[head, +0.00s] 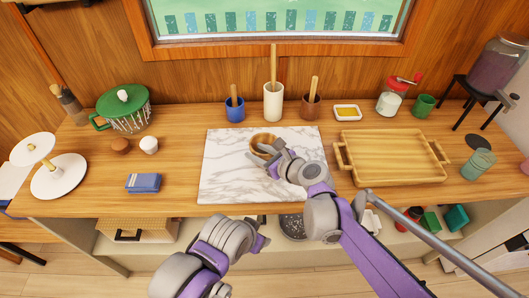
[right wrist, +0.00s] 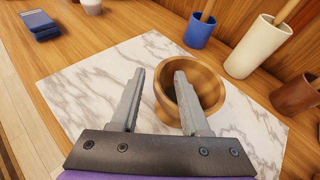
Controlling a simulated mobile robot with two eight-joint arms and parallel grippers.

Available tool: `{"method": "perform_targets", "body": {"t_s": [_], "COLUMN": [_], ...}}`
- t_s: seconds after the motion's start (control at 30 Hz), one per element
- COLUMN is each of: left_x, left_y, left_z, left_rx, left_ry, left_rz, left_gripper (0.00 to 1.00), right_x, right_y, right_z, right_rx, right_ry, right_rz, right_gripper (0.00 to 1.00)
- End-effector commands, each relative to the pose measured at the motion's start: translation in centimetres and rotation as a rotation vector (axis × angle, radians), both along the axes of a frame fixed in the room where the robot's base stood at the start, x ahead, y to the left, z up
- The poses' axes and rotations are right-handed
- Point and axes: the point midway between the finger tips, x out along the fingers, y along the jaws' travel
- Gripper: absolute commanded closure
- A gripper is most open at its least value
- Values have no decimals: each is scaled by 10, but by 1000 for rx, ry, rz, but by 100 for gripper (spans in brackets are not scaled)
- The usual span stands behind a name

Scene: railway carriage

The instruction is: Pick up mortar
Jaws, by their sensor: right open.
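The mortar appears to be the round brown wooden bowl (head: 263,138) standing upright on the white marble board (head: 225,170). It also shows in the right wrist view (right wrist: 207,82), with a dark hollow inside. My right gripper (head: 274,159) is open and empty at the bowl's near side. In the right wrist view its fingers (right wrist: 158,74) lie to either side of the bowl's left wall, one overlapping the bowl's opening, the other outside. I cannot tell whether they touch it. My left gripper (head: 259,238) is low in front of the counter edge; its jaws are unclear.
Blue (head: 235,110), white (head: 273,102) and brown (head: 311,106) pots with wooden sticks stand behind the board. A wooden tray (head: 392,178) lies to the right.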

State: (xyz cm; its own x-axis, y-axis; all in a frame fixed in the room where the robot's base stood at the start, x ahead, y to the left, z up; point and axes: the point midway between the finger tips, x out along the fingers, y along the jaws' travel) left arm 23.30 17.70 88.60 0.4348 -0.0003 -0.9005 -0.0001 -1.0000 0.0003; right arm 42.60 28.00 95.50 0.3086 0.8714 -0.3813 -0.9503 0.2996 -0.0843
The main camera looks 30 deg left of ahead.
Motion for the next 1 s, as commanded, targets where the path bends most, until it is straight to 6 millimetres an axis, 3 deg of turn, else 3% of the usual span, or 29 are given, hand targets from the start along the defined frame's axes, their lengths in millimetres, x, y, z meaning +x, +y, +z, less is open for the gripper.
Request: {"method": "perform_targets", "body": {"t_s": [0.13, 0.3, 0.4, 1.0], "left_x": [0, 0, 0, 0], "left_y": [0, 0, 0, 0], "left_z": [0, 0, 0, 0], "left_rx": [0, 0, 0, 0], "left_ry": [0, 0, 0, 0], "left_rz": [0, 0, 0, 0], "left_gripper": [39, 39, 39, 39], "right_x": [0, 0, 0, -1], "right_y": [0, 0, 0, -1], "right_z": [0, 0, 0, -1], "right_rx": [0, 0, -1, -2], "right_ry": [0, -1, -1, 0], "right_rz": [0, 0, 0, 1], "right_gripper": [56, 86, 100, 100]}}
